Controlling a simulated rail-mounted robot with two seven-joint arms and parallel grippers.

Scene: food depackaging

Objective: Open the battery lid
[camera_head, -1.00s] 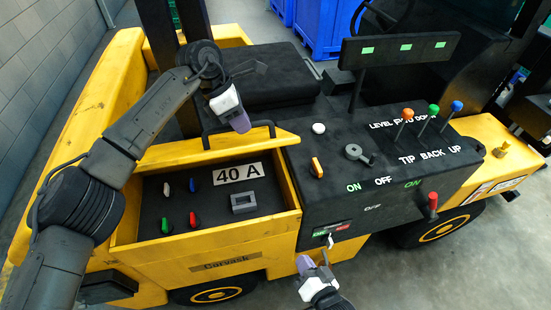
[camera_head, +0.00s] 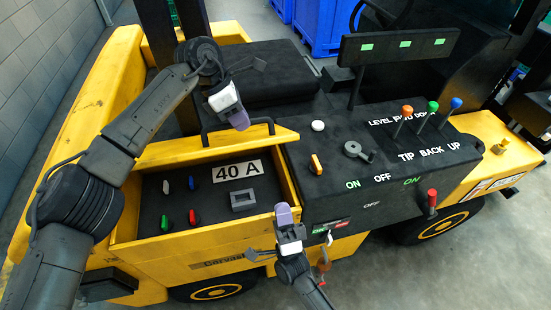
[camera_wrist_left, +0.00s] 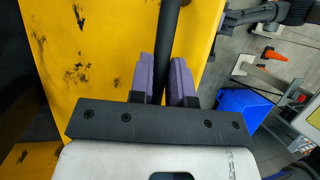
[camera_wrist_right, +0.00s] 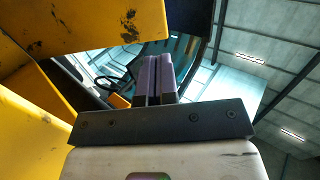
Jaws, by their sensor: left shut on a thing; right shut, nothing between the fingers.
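The yellow battery lid (camera_head: 165,155) stands raised behind the open battery compartment (camera_head: 180,247) in the head view. A black bar handle (camera_head: 208,141) is on it. My left gripper (camera_head: 240,121) is shut on this handle. In the left wrist view the purple fingers (camera_wrist_left: 164,80) lie either side of the black bar (camera_wrist_left: 170,40), with the yellow lid surface (camera_wrist_left: 85,50) behind. My right gripper (camera_head: 285,214) is shut and empty at the compartment's front right corner. Its closed fingers also show in the right wrist view (camera_wrist_right: 155,78), near a yellow panel (camera_wrist_right: 80,25).
Inside the compartment are coloured plugs (camera_head: 192,217), a grey block (camera_head: 243,200) and a 40 A label (camera_head: 238,171). The black control console (camera_head: 390,190) with levers stands to the right. A seat (camera_head: 265,75) is behind the lid.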

